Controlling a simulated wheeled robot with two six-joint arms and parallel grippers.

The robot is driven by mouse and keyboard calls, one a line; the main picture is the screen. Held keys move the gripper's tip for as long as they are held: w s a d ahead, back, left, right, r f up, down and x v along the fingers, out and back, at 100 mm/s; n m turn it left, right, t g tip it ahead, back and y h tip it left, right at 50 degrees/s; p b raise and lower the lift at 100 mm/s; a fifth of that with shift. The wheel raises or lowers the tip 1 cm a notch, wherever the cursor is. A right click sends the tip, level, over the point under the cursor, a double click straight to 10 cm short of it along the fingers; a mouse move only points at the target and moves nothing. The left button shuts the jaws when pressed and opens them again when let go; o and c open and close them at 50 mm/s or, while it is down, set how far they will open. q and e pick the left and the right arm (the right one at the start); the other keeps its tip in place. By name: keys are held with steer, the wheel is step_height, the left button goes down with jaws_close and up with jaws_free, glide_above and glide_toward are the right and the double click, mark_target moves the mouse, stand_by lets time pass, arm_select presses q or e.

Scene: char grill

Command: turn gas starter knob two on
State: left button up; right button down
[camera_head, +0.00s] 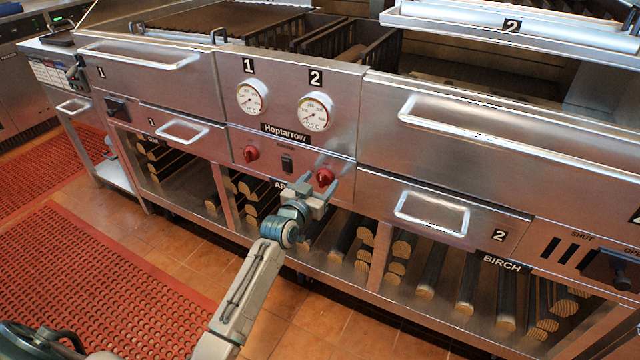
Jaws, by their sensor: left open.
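The grill's front panel carries two red knobs under the Hoptarrow label. The right red knob (325,177), below gauge 2 (315,111), is gas starter knob two. The left red knob (251,153) is below gauge 1 (251,96). My left gripper (322,172) is open at the right knob, its fingers reaching to either side of it. I cannot tell whether the fingers touch the knob. The knob's lower part is partly hidden by the gripper. My right gripper is not in view.
A black switch (287,163) sits between the knobs. Logs lie on the open shelves below. Red mats (90,290) cover the floor at left.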

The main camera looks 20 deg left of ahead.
arm_select(q)
steer(key=shift+w, duration=0.35)
steer(key=c, duration=0.9)
steer(key=shift+c, duration=0.2)
